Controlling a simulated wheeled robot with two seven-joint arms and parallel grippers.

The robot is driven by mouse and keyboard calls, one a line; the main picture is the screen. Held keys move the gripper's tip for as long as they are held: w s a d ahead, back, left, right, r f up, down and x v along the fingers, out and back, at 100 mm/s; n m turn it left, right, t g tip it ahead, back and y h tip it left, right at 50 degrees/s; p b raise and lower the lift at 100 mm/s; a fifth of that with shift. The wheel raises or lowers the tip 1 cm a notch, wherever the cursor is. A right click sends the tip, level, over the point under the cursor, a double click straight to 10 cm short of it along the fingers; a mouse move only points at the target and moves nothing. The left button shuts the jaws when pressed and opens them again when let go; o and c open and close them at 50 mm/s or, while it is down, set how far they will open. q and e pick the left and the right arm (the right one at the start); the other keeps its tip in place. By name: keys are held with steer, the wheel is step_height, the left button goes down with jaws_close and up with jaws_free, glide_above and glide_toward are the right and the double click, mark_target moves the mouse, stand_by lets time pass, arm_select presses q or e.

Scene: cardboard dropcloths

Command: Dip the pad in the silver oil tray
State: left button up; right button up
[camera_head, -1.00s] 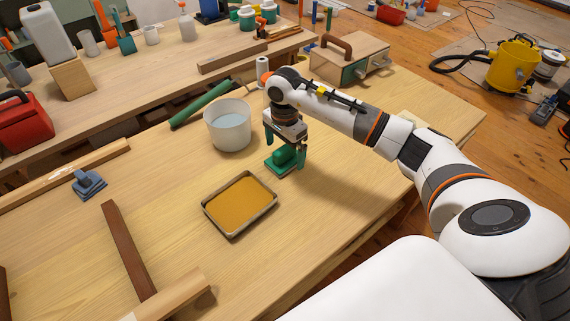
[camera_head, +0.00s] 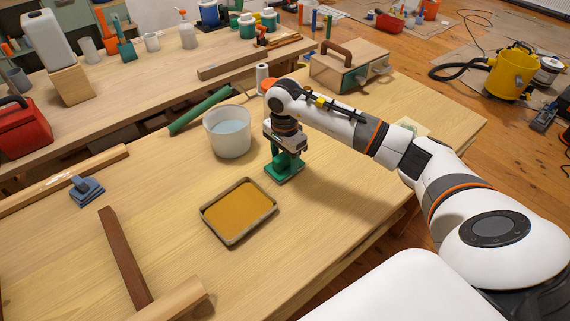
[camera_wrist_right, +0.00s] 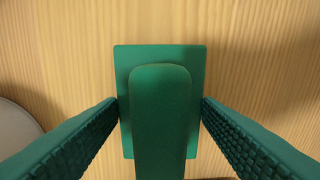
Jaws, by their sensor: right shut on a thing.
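The silver oil tray (camera_head: 207,217) lies on the workbench and holds amber oil. A green pad (camera_head: 284,176) with a raised handle sits to the right of the tray and a little farther back. My right gripper (camera_head: 285,160) is over the pad, pointing down, shut on its handle. In the right wrist view the pad's flat plate (camera_wrist_right: 122,90) shows below the handle (camera_wrist_right: 160,115), with a finger on each side. The pad appears at or very near the bench top; I cannot tell whether it touches. My left gripper is not in view.
A white bucket (camera_head: 229,143) with bluish liquid stands behind the tray, left of my right gripper. A blue pad-like tool (camera_head: 87,191) and a dark brown wooden strip (camera_head: 125,262) lie to the left. The bench between tray and green pad is clear.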

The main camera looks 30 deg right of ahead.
steer(key=shift+r+p, duration=2.1)
steer(key=shift+r, duration=1.45)
steer(key=shift+a, duration=0.1)
steer(key=s+a+r+p, duration=0.1)
steer(key=s+a, duration=0.2)
steer(key=a, duration=0.5)
steer(key=s+a+r+p, duration=0.1)
steer(key=s+a, duration=0.1)
steer(key=a, duration=0.6)
step_height(320, 180, down, 8)
steer(key=b, duration=0.8)
steer(key=shift+s+a+f, duration=0.1)
steer(key=shift+a+f, duration=0.05)
steer(key=shift+f, duration=0.05)
steer(key=shift+r, duration=0.1)
steer(key=shift+r+p, duration=0.7)
steer(key=shift+r, duration=1.25)
